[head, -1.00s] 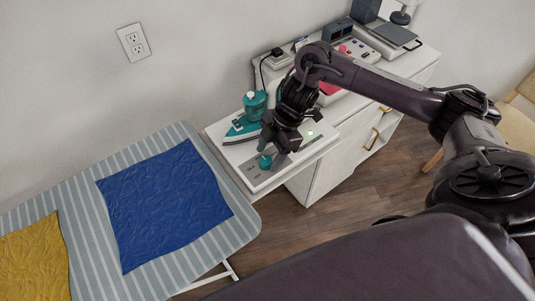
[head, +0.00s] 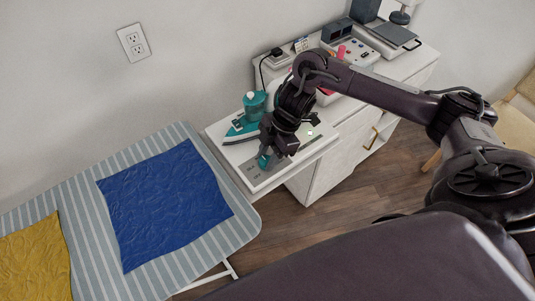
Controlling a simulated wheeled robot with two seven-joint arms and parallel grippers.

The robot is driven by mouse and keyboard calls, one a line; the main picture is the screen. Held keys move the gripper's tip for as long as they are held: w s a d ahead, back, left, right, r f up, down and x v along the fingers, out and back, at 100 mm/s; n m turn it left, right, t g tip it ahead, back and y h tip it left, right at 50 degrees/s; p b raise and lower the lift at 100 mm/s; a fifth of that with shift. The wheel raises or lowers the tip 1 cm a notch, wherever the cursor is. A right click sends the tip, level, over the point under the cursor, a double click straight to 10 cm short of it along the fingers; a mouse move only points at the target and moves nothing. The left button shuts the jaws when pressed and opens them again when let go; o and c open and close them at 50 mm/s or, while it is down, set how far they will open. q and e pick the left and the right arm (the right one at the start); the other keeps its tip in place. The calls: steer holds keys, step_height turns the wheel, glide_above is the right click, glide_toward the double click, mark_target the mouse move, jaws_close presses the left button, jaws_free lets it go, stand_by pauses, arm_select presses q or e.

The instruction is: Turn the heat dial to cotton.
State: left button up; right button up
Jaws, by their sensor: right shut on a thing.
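The teal heat dial (head: 263,162) sits on the grey panel of the white iron station (head: 262,184), near its front edge. My right gripper (head: 268,156) reaches down from above and is shut on the dial, covering much of it. The dial's pointer and the panel markings are too small or hidden to read. A teal iron (head: 243,127) rests on the station just behind and left of the gripper. My left gripper is not in view.
A striped ironing board (head: 240,227) with a blue cloth (head: 165,203) and a yellow cloth (head: 36,262) stands at the left. A white cabinet (head: 318,181) carries a power strip, pink items and a control box (head: 352,52) behind my right arm.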

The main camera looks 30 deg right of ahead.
steer(key=m+t+p, duration=0.1)
steer(key=m+p, duration=0.2)
steer(key=m+t+p, duration=0.1)
steer(key=m+p, duration=0.2)
steer(key=p, duration=0.1)
steer(key=m+t+h+p, duration=0.1)
steer(key=m+p, duration=0.2)
steer(key=p, duration=0.1)
steer(key=shift+s+a+r, duration=0.1)
steer(key=shift+s+r, duration=0.1)
steer(key=shift+r, duration=0.1)
steer(key=shift+f+m+t+h+p, duration=0.2)
steer(key=shift+m+t+h+p, duration=0.3)
steer(key=shift+m+p, duration=0.85)
steer(key=o, duration=1)
steer(key=shift+c, duration=0.2)
steer(key=v, duration=0.7)
steer(key=shift+r, duration=0.35)
